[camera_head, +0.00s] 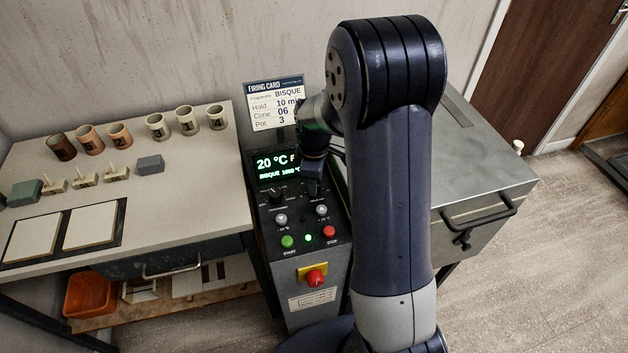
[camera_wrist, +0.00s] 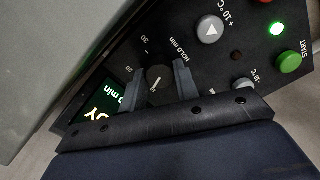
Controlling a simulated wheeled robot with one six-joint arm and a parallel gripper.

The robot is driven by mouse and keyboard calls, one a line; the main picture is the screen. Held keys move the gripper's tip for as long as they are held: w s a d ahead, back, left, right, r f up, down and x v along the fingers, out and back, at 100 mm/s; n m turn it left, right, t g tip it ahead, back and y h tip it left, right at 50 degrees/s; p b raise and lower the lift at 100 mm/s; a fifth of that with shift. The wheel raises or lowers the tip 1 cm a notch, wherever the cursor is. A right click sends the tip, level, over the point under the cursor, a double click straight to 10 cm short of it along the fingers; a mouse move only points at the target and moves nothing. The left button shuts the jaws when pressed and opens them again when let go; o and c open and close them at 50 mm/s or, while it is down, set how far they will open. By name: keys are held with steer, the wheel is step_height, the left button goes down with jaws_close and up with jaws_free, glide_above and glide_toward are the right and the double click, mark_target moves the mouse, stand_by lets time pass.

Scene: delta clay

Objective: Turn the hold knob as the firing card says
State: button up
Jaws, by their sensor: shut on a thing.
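The firing card (camera_head: 275,103) stands upright behind the kiln's control panel and reads BISQUE, Hold 10 min, Cone 06, Pot 3. The hold knob (camera_wrist: 158,76) is black, with a short white line on it and the label HOLD min beside it. Marks 20 and 30 show around it; which mark the line points to I cannot tell. My gripper (camera_wrist: 161,82) is shut on the knob, one finger on each side. In the head view my gripper (camera_head: 313,180) is over the upper right of the panel and hides the knob.
Another knob (camera_head: 278,194) is at left. Arrow buttons, a green start button (camera_head: 288,241), a red stop button (camera_head: 329,231) and a red emergency knob (camera_head: 315,278) are below.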

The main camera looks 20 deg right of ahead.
steer(key=shift+n, duration=0.8)
steer(key=o, duration=1)
steer(key=shift+c, duration=0.2)
steer(key=shift+r, duration=0.1)
step_height(320, 180, up, 11)
steer(key=shift+f, duration=0.2)
